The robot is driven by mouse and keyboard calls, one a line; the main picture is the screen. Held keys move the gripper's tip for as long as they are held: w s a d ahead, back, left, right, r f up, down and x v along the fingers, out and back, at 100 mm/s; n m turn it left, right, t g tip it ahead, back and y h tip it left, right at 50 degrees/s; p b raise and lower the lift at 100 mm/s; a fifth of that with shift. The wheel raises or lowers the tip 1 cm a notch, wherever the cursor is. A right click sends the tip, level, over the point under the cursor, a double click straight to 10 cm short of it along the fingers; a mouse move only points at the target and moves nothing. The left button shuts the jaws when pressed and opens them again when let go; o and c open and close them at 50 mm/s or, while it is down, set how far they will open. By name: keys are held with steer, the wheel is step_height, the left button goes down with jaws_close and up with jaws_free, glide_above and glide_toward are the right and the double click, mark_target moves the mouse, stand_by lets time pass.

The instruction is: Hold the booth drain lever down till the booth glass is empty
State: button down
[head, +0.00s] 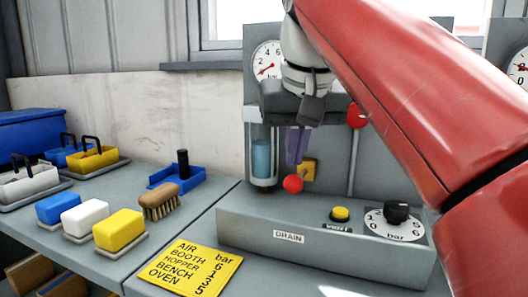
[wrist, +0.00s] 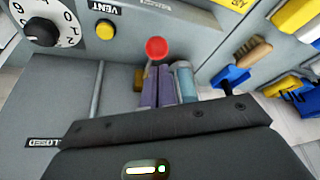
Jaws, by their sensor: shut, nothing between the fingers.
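The booth glass (head: 262,158) is an upright clear tube on the grey panel, with blue liquid filling roughly its lower two thirds. It also shows in the wrist view (wrist: 186,82), partly hidden by my gripper. A red ball knob (head: 292,184), apparently the drain lever's end, is just right of the glass's foot, above the DRAIN label; it also shows in the wrist view (wrist: 156,48). My gripper (head: 296,160), with purple fingers, is shut and empty. Its tips point down just above the knob. I cannot tell whether they touch it. The lever's arm is mostly hidden.
A yellow block (head: 311,168) is close right of the fingers. Another red knob (head: 356,116) is higher right. The grey box carries a yellow VENT button (head: 340,213) and a black dial knob (head: 396,211). A brush (head: 159,201) and coloured blocks are on the left bench.

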mark_target(295, 178)
steer(key=shift+f, duration=0.1)
stand_by(0.5)
steer(key=shift+f+b, duration=2.15)
steer(key=shift+f, duration=0.5)
stand_by(1.0)
step_height(295, 178, up, 5)
steer(key=p, duration=0.5)
steer(key=shift+r+p, duration=0.15)
steer(key=shift+p, duration=0.2)
steer(key=shift+r+p, duration=0.4)
steer(key=shift+r, duration=0.5)
steer(key=s+a+r, duration=0.3)
steer(key=s, duration=0.6)
steer(key=shift+s+a, duration=0.2)
steer(key=shift+s, duration=0.05)
